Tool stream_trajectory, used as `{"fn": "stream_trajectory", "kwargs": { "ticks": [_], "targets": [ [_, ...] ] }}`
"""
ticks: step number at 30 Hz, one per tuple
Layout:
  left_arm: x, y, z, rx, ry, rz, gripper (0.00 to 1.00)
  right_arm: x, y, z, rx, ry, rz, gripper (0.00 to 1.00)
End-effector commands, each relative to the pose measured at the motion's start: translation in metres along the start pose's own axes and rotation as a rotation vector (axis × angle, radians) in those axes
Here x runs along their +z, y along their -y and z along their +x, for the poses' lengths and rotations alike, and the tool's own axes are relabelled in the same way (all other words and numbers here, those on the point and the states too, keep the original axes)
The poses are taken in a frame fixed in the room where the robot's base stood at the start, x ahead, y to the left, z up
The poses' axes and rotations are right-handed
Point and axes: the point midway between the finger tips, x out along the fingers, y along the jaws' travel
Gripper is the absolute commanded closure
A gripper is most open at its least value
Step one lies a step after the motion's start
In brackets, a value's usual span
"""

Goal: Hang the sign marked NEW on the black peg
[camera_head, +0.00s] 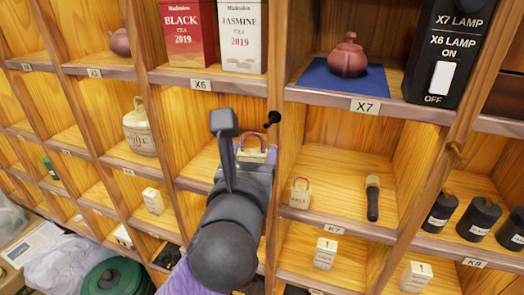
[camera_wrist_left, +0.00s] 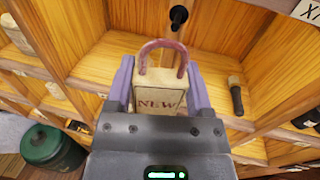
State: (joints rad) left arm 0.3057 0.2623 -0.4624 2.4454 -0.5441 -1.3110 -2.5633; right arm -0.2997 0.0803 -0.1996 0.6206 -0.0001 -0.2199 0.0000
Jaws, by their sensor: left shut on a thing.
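The NEW sign (camera_wrist_left: 158,101) is a small cream block with a reddish loop on top; its face reads NEW in the left wrist view. My left gripper (camera_head: 256,162) is shut on it, with a finger on each side, and the sign (camera_head: 251,155) is upright. The black peg (camera_head: 273,118) sticks out of the shelf upright, a little above and to the right of the sign in the head view. In the left wrist view the peg (camera_wrist_left: 179,15) is above the loop, apart from it. My right gripper is not in view.
A similar looped sign (camera_head: 300,193) stands in the K7 compartment beside a dark brush-like tool (camera_head: 372,198). A wooden peg (camera_head: 455,151) is farther right. A teapot (camera_head: 347,56) sits on a blue mat above, next to a black lamp-switch box (camera_head: 443,55).

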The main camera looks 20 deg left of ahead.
Motion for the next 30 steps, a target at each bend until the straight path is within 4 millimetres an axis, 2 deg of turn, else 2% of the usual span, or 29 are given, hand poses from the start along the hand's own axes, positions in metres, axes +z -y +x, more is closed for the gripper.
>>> {"fn": "stream_trajectory", "kwargs": {
  "ticks": [26,30],
  "targets": [
    [-0.008,0.016,0.073,-0.001,0.001,-0.002,0.91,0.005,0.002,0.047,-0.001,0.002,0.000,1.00],
    [-0.008,0.018,0.082,-0.001,0.000,0.002,0.91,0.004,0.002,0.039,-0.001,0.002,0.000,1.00]
  ]
}}
